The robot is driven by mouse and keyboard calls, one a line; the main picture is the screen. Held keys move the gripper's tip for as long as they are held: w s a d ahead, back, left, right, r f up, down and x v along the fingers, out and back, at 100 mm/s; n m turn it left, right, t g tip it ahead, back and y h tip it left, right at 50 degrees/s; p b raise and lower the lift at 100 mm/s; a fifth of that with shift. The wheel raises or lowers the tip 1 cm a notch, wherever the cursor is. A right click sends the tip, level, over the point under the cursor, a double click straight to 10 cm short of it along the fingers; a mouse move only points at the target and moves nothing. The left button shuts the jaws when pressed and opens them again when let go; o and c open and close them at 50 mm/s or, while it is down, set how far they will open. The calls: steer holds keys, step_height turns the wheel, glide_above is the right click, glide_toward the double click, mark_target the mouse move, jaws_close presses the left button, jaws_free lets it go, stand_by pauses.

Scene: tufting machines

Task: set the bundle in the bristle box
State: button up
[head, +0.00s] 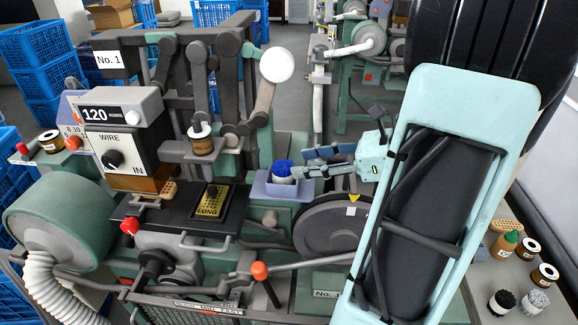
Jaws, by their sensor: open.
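A bundle with blue bristles and a white lower part (283,173) stands upright in the lilac bristle box (262,189), on the machine in the middle of the head view. My gripper (301,164) reaches in from the right, with its fingers pointing left at the bundle's right side. The fingers are apart. The near fingertip is very close to the bundle; I cannot tell whether it touches. The bundle's foot is partly hidden by the box's front wall.
Machine levers with a white ball (276,65) rise behind. Dark (502,302) and grey (535,301) bundles, spools and a glue bottle (504,244) stand at lower right.

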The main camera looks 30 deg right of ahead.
steer(key=v, duration=0.5)
stand_by(0.4)
